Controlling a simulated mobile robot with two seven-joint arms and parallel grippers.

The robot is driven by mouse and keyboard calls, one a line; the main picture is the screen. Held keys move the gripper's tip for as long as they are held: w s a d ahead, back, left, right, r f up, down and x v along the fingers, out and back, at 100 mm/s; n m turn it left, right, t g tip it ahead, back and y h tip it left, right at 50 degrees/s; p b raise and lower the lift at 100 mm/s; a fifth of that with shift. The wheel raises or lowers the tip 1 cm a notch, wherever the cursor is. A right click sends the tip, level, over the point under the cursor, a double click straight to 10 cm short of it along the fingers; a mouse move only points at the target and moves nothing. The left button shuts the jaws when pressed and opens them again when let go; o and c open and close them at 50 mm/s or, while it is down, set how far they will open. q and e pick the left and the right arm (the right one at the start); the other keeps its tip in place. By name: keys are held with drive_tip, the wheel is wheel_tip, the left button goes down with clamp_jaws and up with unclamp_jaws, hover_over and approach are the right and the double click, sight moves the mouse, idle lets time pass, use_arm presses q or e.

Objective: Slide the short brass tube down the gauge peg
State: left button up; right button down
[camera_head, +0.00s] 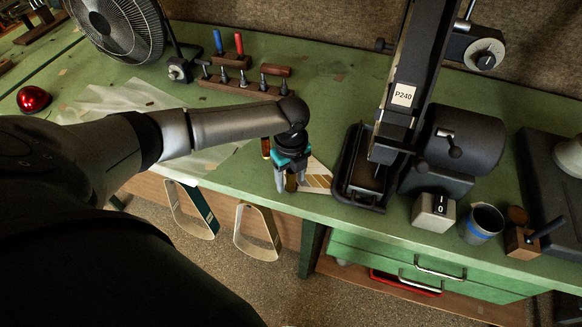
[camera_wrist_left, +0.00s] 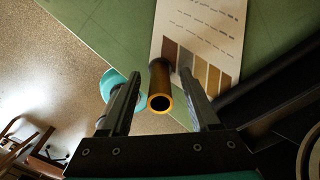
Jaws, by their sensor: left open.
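The short brass tube (camera_wrist_left: 160,84) shows in the left wrist view, with its open, bright-rimmed end facing the camera. My left gripper (camera_wrist_left: 160,82) is open, with one finger on each side of the tube and visible gaps. My right gripper is not in view.
A printed card with colour swatches (camera_wrist_left: 207,32) lies beside the tube. The belt sander (camera_head: 440,150) stands to the right. A fan (camera_head: 118,28) and a red dome (camera_head: 33,99) are at the left. Sanding belts (camera_head: 257,233) hang below the front edge.

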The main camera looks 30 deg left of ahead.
use_arm(q)
wheel_tip(320, 180, up, 15)
drive_tip(key=p, duration=0.1)
drive_tip(key=shift+d+f, duration=0.1)
drive_tip(key=shift+f, duration=0.05)
idle(0.5)
